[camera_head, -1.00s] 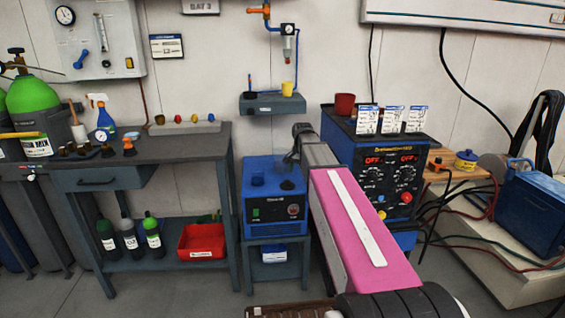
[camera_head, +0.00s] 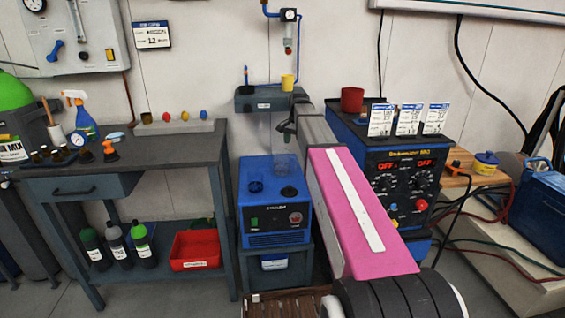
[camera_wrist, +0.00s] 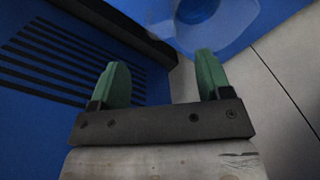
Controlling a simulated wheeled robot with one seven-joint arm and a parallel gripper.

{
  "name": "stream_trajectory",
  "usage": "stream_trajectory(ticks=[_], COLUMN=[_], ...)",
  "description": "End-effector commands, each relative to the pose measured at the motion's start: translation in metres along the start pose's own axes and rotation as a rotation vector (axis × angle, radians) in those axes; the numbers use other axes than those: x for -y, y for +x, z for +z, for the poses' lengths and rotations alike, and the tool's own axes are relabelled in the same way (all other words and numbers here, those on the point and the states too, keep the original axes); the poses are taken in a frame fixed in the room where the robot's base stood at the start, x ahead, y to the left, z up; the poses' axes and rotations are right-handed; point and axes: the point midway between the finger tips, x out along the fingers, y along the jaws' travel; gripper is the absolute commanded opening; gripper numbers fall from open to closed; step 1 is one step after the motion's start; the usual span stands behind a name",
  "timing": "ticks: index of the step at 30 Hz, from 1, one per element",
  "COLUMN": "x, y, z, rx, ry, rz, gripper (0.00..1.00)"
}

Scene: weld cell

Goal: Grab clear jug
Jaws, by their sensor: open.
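A clear, see-through vessel (camera_head: 284,164), likely the jug, stands at the back of the blue machine's top (camera_head: 272,211), close to my arm. A bluish see-through cup shape (camera_head: 255,180) is left of it. In the wrist view a large see-through round shape (camera_wrist: 212,28), bluish against the machine, lies beyond my fingertips at the top; I cannot tell which vessel it is. My gripper (camera_wrist: 162,78) is open with two green fingers and nothing between them. In the head view my gripper (camera_head: 287,128) is small and partly hidden, above and behind the machine.
A dark cap (camera_head: 289,192) sits on the machine's top. The welding power source (camera_head: 395,170) stands close on the right, with a red cup (camera_head: 352,99) on it. A wall shelf (camera_head: 268,101) with a yellow cup (camera_head: 288,82) is behind. A workbench (camera_head: 150,160) stands left.

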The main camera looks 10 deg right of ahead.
Motion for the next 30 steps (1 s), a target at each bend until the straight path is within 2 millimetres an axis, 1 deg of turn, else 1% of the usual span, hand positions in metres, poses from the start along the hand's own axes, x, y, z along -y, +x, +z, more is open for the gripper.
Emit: stream_trajectory(ticks=[10, 17, 27, 30], x=[0.000, 0.000, 0.000, 0.000], y=[0.045, 0.058, 0.100, 0.104], z=[0.000, 0.000, 0.001, 0.001], rx=[0.001, 0.000, 0.001, 0.000], ry=[-0.001, -0.001, -0.001, -0.001], rz=[0.001, 0.000, 0.001, 0.000], gripper=[0.71, 0.71, 0.71, 0.71])
